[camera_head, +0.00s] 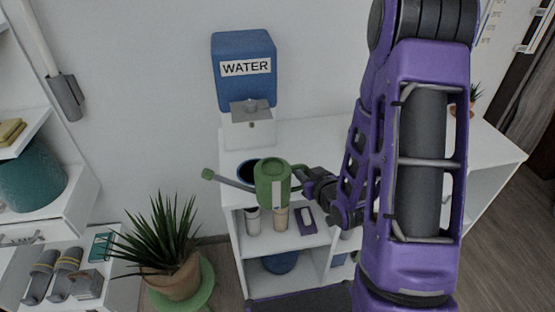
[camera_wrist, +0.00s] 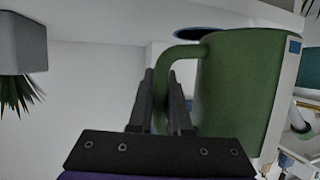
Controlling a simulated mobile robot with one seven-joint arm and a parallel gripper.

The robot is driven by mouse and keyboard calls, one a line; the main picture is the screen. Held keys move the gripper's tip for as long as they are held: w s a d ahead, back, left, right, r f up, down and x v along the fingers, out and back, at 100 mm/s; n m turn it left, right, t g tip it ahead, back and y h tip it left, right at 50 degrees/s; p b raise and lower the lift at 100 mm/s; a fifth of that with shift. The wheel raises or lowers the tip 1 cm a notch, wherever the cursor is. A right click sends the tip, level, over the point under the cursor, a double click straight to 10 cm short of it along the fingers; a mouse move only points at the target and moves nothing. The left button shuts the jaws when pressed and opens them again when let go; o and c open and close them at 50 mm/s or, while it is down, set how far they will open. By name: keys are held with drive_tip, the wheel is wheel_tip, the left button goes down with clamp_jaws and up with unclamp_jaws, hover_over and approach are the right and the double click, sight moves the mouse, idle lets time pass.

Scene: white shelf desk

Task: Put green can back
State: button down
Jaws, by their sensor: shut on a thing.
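The green can (camera_head: 271,186) has a long grey spout with a round green end (camera_head: 207,174) pointing left. In the head view it is in front of the white desk's left part, its opening facing up. My gripper (camera_head: 303,179) is at its right side, on the handle. In the wrist view the can's body (camera_wrist: 250,95) fills the right side, and its curved handle passes between my two fingers (camera_wrist: 167,100). The gripper is shut on the handle. I cannot tell whether the can's bottom touches anything.
A blue WATER dispenser (camera_head: 244,70) stands at the back left of the white desk (camera_head: 310,140). A dark round opening with a blue rim (camera_head: 248,168) is behind the can. Cups and boxes are on the shelf below. A potted plant (camera_head: 172,262) stands at left. The desk top right of the dispenser looks clear.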

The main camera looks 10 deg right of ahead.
drive_tip(key=w+a, duration=0.1)
drive_tip(key=w, duration=0.3)
drive_tip(key=w+a, duration=0.1)
drive_tip(key=w, duration=0.4)
drive_tip(key=w+a, duration=0.1)
drive_tip(key=w, duration=0.4)
drive_tip(key=shift+w+p, duration=0.15)
drive_tip(key=shift+p, duration=0.25)
drive_tip(key=shift+f, duration=1.65)
drive_tip(key=shift+f+b, duration=0.2)
drive_tip(key=shift+b, duration=0.15)
drive_tip(key=c, duration=0.8)
unclamp_jaws()
drive_tip(key=shift+c, duration=0.2)
drive_tip(key=shift+r, duration=0.2)
drive_tip(key=v, duration=1.2)
drive_tip(key=shift+p, duration=0.35)
